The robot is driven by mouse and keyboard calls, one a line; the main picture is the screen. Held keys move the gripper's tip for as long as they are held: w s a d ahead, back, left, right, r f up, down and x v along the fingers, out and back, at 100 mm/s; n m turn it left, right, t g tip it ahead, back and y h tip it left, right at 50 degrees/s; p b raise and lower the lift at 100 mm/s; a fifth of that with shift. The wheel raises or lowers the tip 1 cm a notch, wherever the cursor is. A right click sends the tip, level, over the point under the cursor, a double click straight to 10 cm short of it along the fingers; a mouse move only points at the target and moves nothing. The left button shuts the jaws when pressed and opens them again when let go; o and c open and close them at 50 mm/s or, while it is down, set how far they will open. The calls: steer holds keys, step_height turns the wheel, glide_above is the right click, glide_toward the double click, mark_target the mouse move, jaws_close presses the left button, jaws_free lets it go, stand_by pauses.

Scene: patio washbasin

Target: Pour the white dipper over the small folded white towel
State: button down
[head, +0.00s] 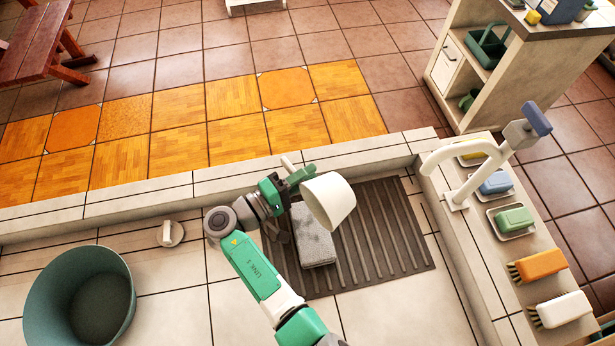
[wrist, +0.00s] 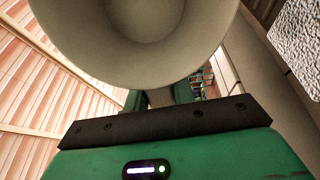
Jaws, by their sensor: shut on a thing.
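My gripper (head: 298,178) is shut on the handle of the white dipper (head: 332,202). The handle's end sticks out behind the jaws. The dipper's cup is in the air over the ribbed mat and appears tilted. In the wrist view, the cup (wrist: 140,55) fills the top middle with its hollow inside showing; I cannot tell whether water is in it. The folded towel (head: 314,242), whitish grey, lies flat on the mat, just below the cup in the head picture. A piece of the towel (wrist: 300,38) shows at the wrist view's upper right.
The dark ribbed mat (head: 385,235) lies in the tiled basin beside a raised ledge. A faucet (head: 470,165) stands at right, near soaps and brushes (head: 560,310) on the right ledge. A green tub (head: 50,290) is at lower left, with a small white plug-like piece (head: 171,234) nearby.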

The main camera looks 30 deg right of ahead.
steer(key=shift+a+f+h+b, duration=0.15)
steer(key=shift+a+h+b, duration=0.3)
steer(key=shift+h+b, duration=0.55)
steer(key=shift+s+a, duration=0.1)
stand_by(0.6)
